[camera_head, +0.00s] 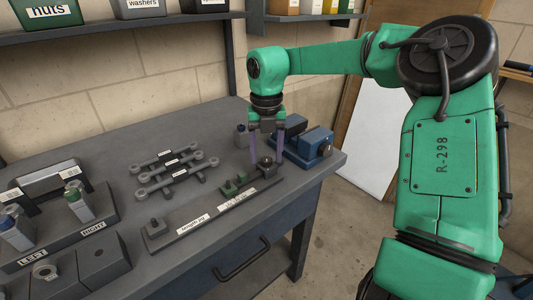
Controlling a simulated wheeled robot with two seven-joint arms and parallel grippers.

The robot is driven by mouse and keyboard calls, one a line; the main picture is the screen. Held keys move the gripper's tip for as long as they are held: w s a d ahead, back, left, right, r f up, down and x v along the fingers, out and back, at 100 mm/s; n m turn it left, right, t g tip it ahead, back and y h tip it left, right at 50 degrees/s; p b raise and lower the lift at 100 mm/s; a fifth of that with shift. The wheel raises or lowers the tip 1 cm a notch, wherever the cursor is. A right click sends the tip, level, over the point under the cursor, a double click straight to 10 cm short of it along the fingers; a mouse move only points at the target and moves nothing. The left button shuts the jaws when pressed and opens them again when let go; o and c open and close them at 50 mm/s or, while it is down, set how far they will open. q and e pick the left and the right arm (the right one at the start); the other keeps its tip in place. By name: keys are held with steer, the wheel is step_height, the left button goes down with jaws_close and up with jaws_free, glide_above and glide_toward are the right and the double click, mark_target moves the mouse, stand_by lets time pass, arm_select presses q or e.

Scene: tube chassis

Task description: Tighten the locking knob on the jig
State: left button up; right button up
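The jig (214,218) is a long, dark grey bar with labels, lying on the workbench toward its right front edge. A dark knob (266,163) stands at its right end, and a small dark block (155,226) is at its left end. Small green parts (235,183) sit on the bar just left of the knob. My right gripper (266,162) points down over the jig's right end. Its two purplish fingers are apart, one on each side of the knob, with gaps visible. I cannot tell how deep the fingertips reach. My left gripper is out of view.
A blue vise (312,145) stands close to the right of the gripper. Grey linked rods (175,170) lie behind the jig. A holder marked LEFT and RIGHT (65,245) is at the left. Shelves with bins (47,14) hang above.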

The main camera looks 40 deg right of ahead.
mark_target(266, 159)
step_height(266, 159, up, 14)
steer(key=p, duration=0.1)
steer(key=shift+r+p, duration=0.25)
steer(key=shift+p, duration=0.1)
